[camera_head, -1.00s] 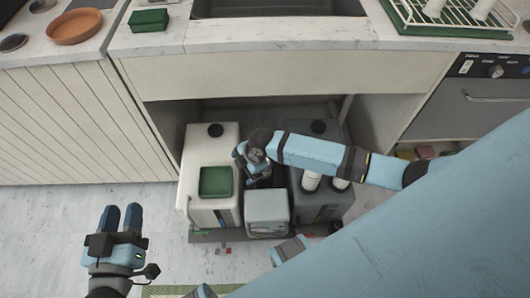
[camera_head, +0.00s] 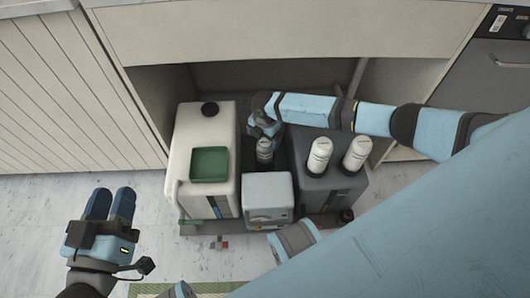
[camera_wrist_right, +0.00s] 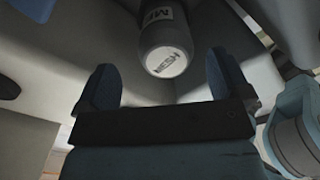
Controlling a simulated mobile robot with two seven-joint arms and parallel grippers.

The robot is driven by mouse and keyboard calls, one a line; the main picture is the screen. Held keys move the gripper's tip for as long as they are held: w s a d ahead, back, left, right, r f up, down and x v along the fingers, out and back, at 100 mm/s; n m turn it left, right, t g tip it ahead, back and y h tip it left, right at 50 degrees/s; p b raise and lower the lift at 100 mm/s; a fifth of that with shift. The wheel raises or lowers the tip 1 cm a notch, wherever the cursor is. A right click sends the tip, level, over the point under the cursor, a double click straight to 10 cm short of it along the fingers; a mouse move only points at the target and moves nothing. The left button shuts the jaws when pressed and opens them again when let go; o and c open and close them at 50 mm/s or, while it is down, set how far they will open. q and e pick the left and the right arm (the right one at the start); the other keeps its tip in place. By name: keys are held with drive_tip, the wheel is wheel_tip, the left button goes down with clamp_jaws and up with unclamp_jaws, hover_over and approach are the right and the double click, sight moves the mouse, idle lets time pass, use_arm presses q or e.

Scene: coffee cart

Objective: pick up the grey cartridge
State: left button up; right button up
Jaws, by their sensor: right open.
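The grey cartridge (camera_head: 264,150) stands in the gap between a white tank and a dark grey tank under the counter. In the right wrist view its pale, printed end (camera_wrist_right: 165,61) shows just beyond and between the fingertips, with its far part cut off by the top edge. My right gripper (camera_wrist_right: 163,82) is open, with a finger on each side of the line to the cartridge; I see no contact. In the head view my right gripper (camera_head: 264,128) is right behind the cartridge, partly hidden by its own wrist.
The white tank (camera_head: 187,140) carries a green tray (camera_head: 209,164). Two white cartridges (camera_head: 319,155) (camera_head: 357,153) stand on the dark grey tank (camera_head: 325,192). A light grey box (camera_head: 268,190) sits in front of the gap. Cabinet walls close in both sides; floor is free at left.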

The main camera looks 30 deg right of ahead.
sight(265, 142)
drive_tip(key=f+b, duration=0.2)
drive_tip(key=f, duration=0.2)
drive_tip(key=shift+s+f+b, duration=0.2)
drive_tip(key=shift+s+b, duration=0.2)
drive_tip(key=shift+f, duration=0.6)
use_arm(q)
wheel_tip(265, 142, down, 4)
drive_tip(key=shift+w+r+m+g, duration=0.15)
drive_tip(key=shift+r+m+g, duration=0.1)
drive_tip(key=shift+m+g, duration=0.2)
use_arm(e)
drive_tip(key=shift+r, duration=0.1)
drive_tip(key=shift+c, duration=0.4)
drive_tip(key=c, duration=1.1)
